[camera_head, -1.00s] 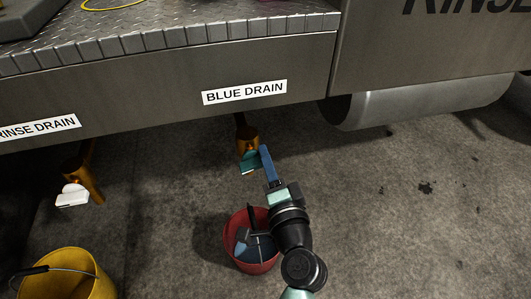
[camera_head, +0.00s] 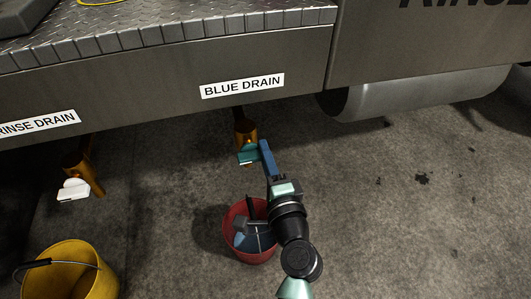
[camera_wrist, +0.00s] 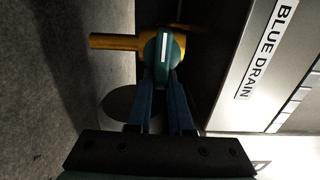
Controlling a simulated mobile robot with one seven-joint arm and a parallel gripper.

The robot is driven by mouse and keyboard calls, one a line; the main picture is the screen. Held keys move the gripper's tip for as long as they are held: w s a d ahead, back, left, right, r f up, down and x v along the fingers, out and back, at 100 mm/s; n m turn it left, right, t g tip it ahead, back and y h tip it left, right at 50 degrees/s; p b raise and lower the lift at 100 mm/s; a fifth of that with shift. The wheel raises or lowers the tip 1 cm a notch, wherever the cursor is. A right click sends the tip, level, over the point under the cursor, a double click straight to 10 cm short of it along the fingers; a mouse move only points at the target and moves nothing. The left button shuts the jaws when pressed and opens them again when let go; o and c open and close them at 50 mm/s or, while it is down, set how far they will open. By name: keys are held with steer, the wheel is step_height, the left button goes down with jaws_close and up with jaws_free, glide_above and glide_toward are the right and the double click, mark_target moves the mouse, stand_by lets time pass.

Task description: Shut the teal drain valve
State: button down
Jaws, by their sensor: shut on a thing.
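The teal drain valve handle (camera_head: 248,154) sits on the orange-brown drain pipe (camera_head: 244,129) below the BLUE DRAIN label (camera_head: 242,86). In the wrist view, the teal handle (camera_wrist: 164,56) is a rounded piece with a white stripe, in front of the orange pipe (camera_wrist: 115,41). My gripper (camera_head: 264,146) reaches up to the handle from below right. Its two blue fingers (camera_wrist: 164,84) are shut on the handle's near part, one on each side. The fingers hide part of the handle's near end.
A red bucket (camera_head: 231,217) with dark liquid stands below the drain, beside my arm. A second pipe with a white handle (camera_head: 73,190) hangs at the left under RINSE DRAIN, above a yellow bucket (camera_head: 75,252). The grey metal machine side (camera_head: 155,95) overhangs both drains.

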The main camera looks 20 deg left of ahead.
steer(key=c, duration=0.8)
jaws_free()
steer(key=shift+s+a+f, duration=0.15)
steer(key=shift+a, duration=0.15)
steer(key=shift+d, duration=0.1)
steer(key=shift+d, duration=0.1)
steer(key=p+v, duration=0.1)
steer(key=v, duration=1.1)
steer(key=shift+s+d+p, duration=0.2)
steer(key=shift+s+p, duration=0.1)
steer(key=shift+p, duration=0.05)
